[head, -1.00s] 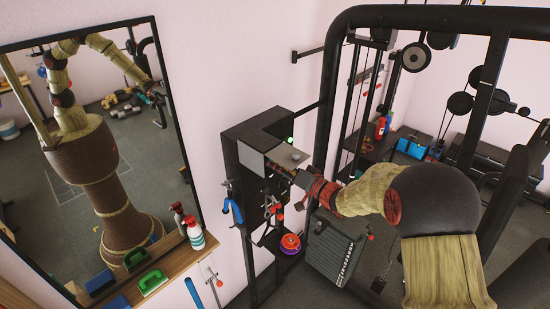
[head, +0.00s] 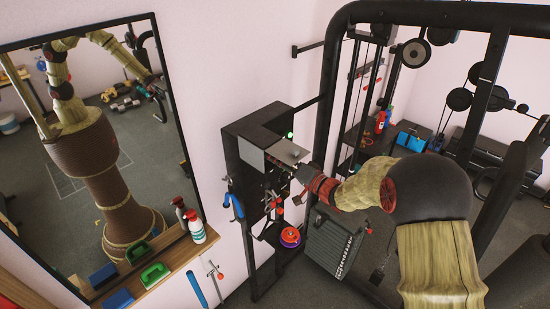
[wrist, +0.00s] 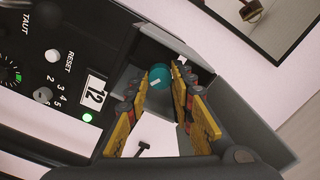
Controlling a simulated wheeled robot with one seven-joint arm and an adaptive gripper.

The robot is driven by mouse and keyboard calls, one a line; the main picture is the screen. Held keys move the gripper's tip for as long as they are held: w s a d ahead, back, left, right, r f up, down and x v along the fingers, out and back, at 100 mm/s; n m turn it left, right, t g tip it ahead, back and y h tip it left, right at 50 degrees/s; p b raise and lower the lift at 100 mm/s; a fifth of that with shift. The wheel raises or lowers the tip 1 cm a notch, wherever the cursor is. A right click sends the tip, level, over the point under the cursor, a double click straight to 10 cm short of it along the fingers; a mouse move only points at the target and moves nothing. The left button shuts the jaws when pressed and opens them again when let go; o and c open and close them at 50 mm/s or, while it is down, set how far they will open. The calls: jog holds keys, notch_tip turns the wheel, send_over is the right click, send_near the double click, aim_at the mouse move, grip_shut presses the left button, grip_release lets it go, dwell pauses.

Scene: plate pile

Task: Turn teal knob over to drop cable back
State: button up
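The teal knob (wrist: 161,78) with a pale mark shows in the wrist view beyond my fingertips, inside a grey recess beside a black panel. My gripper (wrist: 170,72) has its two yellow fingers apart, with the tips in front of the knob and partly covering it. I cannot tell whether they touch it. In the head view my gripper (head: 300,183) is at the front of the black wall unit (head: 250,140), where the knob is not visible. No cable can be made out clearly.
A blue handle (head: 235,205) and a round red item (head: 290,237) are near the unit. A black gym frame (head: 330,90) stands to its right, a mirror (head: 172,90) to its left.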

jog(key=o, duration=0.4)
jog(key=shift+o, duration=0.2)
jog(key=v, duration=1.2)
